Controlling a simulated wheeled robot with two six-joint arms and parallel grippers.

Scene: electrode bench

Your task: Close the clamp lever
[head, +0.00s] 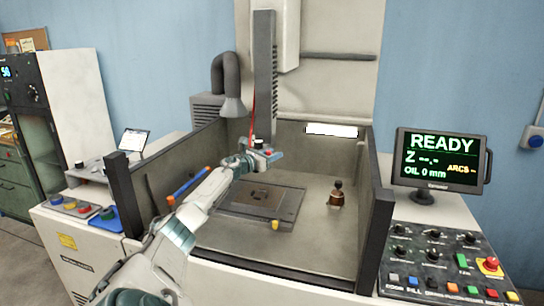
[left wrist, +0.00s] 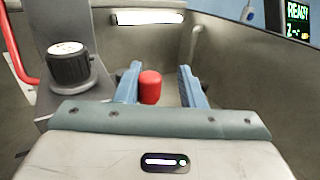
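The clamp lever shows as a red rounded grip (left wrist: 150,87) in the left wrist view, between my left gripper's two blue fingers (left wrist: 158,85). The fingers are apart, with a clear gap on the grip's right side; I cannot tell whether the left finger touches it. In the head view my left gripper (head: 268,153) is at the foot of the grey vertical column (head: 264,75), above the work plate. The rest of the lever is hidden by the gripper. A black knob with a white top (left wrist: 68,65) stands left of the fingers. My right gripper is not in view.
Tank walls surround the work area, with a dark post (head: 118,190) at the front left. A flat work plate (head: 285,215) lies below the gripper. A small brass-and-black piece (head: 336,195) stands at right on clear floor. A red hose (left wrist: 16,45) runs left of the knob.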

